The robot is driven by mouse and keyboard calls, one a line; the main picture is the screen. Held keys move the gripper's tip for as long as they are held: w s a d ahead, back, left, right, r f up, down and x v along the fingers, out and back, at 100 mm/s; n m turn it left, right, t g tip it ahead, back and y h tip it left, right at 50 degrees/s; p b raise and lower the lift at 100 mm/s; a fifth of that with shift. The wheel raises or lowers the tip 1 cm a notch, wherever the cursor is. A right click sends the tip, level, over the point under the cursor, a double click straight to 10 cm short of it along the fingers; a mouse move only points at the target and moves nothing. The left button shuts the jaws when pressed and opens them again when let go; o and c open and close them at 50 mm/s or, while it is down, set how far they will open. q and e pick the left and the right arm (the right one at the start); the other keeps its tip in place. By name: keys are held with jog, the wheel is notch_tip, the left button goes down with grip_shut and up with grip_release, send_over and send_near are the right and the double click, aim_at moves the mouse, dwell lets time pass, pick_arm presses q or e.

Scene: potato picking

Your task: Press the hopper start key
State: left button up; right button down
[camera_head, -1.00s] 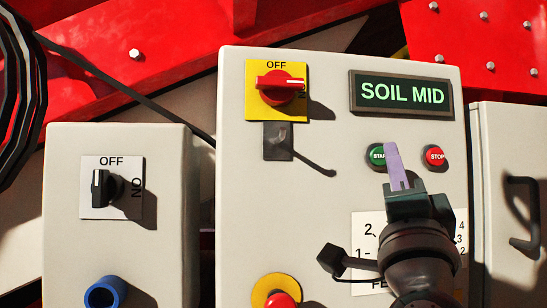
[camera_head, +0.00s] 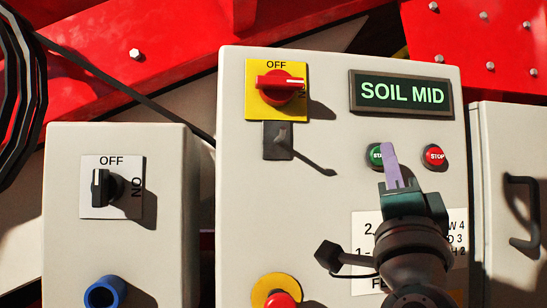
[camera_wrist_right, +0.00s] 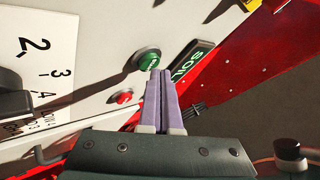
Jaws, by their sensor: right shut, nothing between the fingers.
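The green start key (camera_head: 375,155) is on the grey control box (camera_head: 345,210), below the display reading SOIL MID (camera_head: 402,93). My right gripper (camera_head: 389,147) is shut and empty. Its purple fingertips cover the right part of the green key in the head view. In the right wrist view the green key (camera_wrist_right: 147,59) lies just beyond the fingertips (camera_wrist_right: 160,72); I cannot tell whether they touch. The red stop key (camera_head: 435,156) is to the right of the fingers, and it also shows in the right wrist view (camera_wrist_right: 122,98). My left gripper is not in view.
A red rotary switch on a yellow plate (camera_head: 262,104) is at the upper left of the box. A dial label (camera_head: 365,225) is partly behind my gripper. A second grey box with a black switch (camera_head: 106,188) stands left. A handled door (camera_head: 523,215) is right.

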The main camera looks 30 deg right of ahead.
jog(key=shift+w+d, duration=0.15)
jog(key=shift+w, duration=0.25)
dwell(0.5)
jog(key=shift+s, duration=0.15)
jog(key=shift+s+a+p, duration=0.3)
jog(key=shift+s, duration=0.35)
jog(key=s, duration=0.1)
jog(key=s+a+p, duration=0.1)
jog(key=s, duration=0.1)
jog(key=s+p, duration=0.1)
jog(key=shift+s+a, duration=0.25)
jog(key=shift+s, duration=0.1)
dwell(0.8)
